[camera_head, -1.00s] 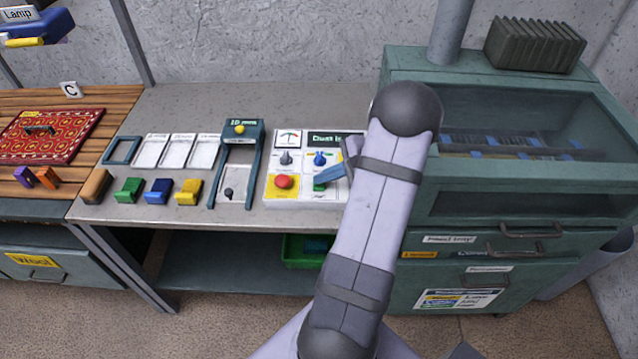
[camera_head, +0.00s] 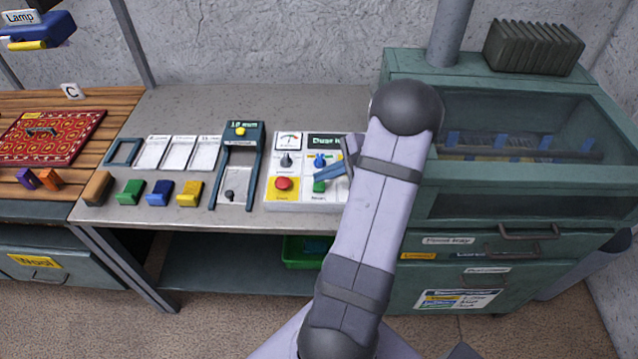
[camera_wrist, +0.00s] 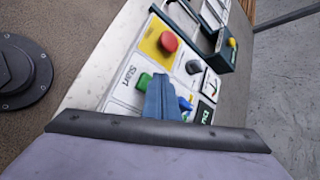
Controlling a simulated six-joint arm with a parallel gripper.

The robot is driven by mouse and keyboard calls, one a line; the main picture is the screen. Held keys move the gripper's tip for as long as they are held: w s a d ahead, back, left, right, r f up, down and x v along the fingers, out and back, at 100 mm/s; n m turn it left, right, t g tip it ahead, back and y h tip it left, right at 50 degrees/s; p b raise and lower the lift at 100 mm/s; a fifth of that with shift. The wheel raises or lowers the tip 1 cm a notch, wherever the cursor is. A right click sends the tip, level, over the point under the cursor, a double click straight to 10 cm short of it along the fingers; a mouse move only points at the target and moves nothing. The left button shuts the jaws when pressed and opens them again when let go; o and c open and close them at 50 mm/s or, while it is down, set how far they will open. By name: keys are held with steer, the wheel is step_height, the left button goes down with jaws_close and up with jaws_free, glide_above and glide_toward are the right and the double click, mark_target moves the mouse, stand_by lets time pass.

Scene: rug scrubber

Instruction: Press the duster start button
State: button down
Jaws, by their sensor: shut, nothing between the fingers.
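The duster control panel (camera_head: 271,203) is a white board on the grey bench. It carries a green start button (camera_head: 319,186), a red button (camera_head: 284,183) on yellow, a blue knob (camera_head: 320,160), a dark knob (camera_head: 286,160) and a gauge. In the wrist view the green button (camera_wrist: 143,80) sits beside the word "Start". My gripper (camera_head: 325,176) is shut and empty, with its blue fingers at the green button's right side. In the wrist view my gripper (camera_wrist: 160,84) covers part of the panel next to the button. I cannot tell whether it touches the button.
A teal gauge frame (camera_head: 240,135) stands left of the panel. Green, blue and yellow blocks (camera_head: 159,192) line the bench front. A green cabinet (camera_head: 420,215) with a window stands at the right, behind my arm. A patterned rug (camera_head: 50,137) lies at far left.

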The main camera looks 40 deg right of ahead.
mark_target(324, 186)
steer(key=shift+r, duration=0.1)
steer(key=shift+r+p, duration=1.75)
steer(key=shift+r, duration=0.7)
steer(key=shift+d+f, duration=0.1)
